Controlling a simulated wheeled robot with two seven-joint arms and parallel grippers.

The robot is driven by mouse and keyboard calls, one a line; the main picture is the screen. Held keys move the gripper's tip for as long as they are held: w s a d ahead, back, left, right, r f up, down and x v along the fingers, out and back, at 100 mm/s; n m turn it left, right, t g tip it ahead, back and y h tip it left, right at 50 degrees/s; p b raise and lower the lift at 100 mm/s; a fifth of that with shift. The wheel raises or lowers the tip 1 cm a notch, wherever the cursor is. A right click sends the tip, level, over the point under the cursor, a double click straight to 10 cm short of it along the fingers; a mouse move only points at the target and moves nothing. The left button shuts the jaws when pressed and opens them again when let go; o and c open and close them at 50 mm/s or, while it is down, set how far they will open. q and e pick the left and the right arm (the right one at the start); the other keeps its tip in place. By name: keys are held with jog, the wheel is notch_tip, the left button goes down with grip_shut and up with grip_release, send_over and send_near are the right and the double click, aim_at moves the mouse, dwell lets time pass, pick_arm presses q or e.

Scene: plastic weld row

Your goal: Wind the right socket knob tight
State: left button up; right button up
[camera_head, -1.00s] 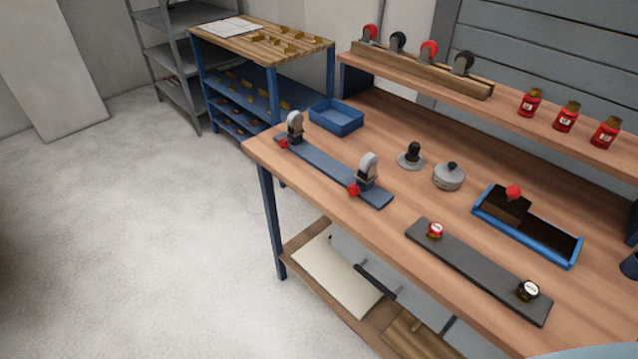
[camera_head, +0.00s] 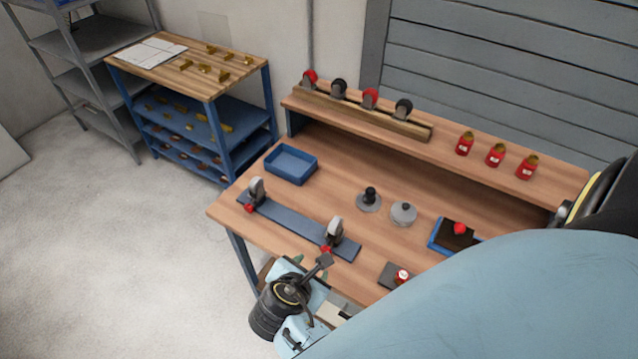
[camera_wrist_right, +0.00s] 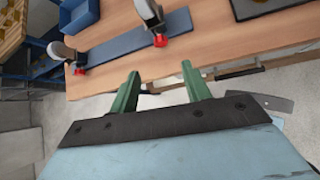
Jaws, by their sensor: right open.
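A blue plate (camera_head: 290,221) lies along the bench's front left edge. It carries two upright grey wheel-like pieces. A red knob (camera_head: 325,250) sits by the right piece (camera_head: 334,231), and another red knob (camera_head: 248,208) by the left piece (camera_head: 256,190). In the right wrist view, the right red knob (camera_wrist_right: 160,41) lies beyond the fingertips, with a clear gap. My right gripper (camera_wrist_right: 160,70) has two green fingers apart and nothing between them. In the head view, my right gripper (camera_head: 308,262) is close in front of the plate's right end. My left gripper is not in view.
A blue tray (camera_head: 291,164), a black-knobbed piece (camera_head: 369,198) and a round grey piece (camera_head: 403,213) stand behind the plate. Red bottles (camera_head: 496,155) stand on the shelf.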

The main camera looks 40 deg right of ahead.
aim_at(326, 250)
jog(key=b+x, duration=0.1)
jog(key=x, duration=1.1)
jog(key=shift+b, duration=0.35)
jog(key=shift+w+d+f, duration=0.15)
jog(key=shift+d+f, duration=0.15)
jog(key=shift+f, duration=0.1)
